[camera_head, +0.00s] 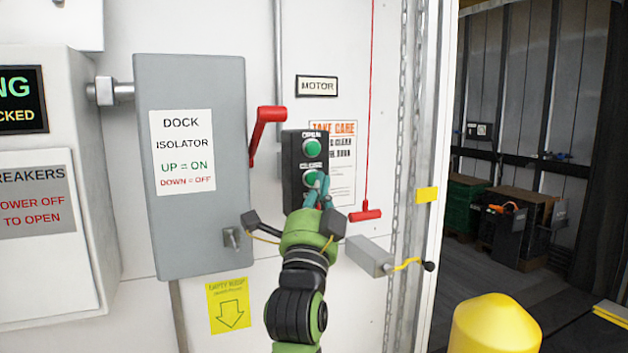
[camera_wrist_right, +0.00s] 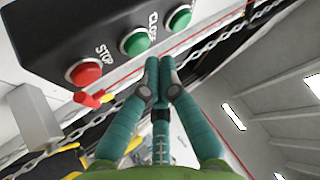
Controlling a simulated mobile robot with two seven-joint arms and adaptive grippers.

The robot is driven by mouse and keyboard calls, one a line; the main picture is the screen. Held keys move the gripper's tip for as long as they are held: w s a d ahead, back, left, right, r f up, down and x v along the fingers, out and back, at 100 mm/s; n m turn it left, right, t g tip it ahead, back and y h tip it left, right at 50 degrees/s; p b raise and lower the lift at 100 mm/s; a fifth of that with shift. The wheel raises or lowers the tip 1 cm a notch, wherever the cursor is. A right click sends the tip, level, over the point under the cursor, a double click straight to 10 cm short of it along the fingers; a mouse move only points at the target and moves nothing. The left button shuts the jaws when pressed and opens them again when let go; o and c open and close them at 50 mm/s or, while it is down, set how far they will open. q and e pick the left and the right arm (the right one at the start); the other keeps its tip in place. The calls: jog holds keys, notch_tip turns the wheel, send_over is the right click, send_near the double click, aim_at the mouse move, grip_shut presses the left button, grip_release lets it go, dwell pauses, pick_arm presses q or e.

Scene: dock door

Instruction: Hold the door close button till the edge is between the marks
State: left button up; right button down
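The dark control box (camera_head: 293,165) is on the white wall, with a green OPEN button (camera_head: 312,147) above a green CLOSE button (camera_head: 311,178). The right wrist view shows the CLOSE button (camera_wrist_right: 134,41) between the red STOP button (camera_wrist_right: 85,72) and the OPEN button (camera_wrist_right: 179,18). My right gripper (camera_head: 321,186) has its teal fingers together at the CLOSE button; whether they touch it is unclear. In the wrist view the shut gripper (camera_wrist_right: 161,68) appears just beside it, with nothing between the tips. A yellow mark (camera_head: 427,194) is on the doorway frame. I cannot make out the door's edge. My left gripper is out of view.
A grey dock isolator box (camera_head: 195,230) with a red lever (camera_head: 265,130) stands left of the controls. A red pull cord handle (camera_head: 366,213), a chain (camera_head: 400,150) and a small grey box (camera_head: 369,256) are to the right. A yellow bollard (camera_head: 495,325) stands by the open doorway.

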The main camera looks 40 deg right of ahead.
jog(key=shift+w+d+b, duration=0.15)
jog(key=shift+w+b, duration=0.15)
jog(key=shift+w, duration=0.15)
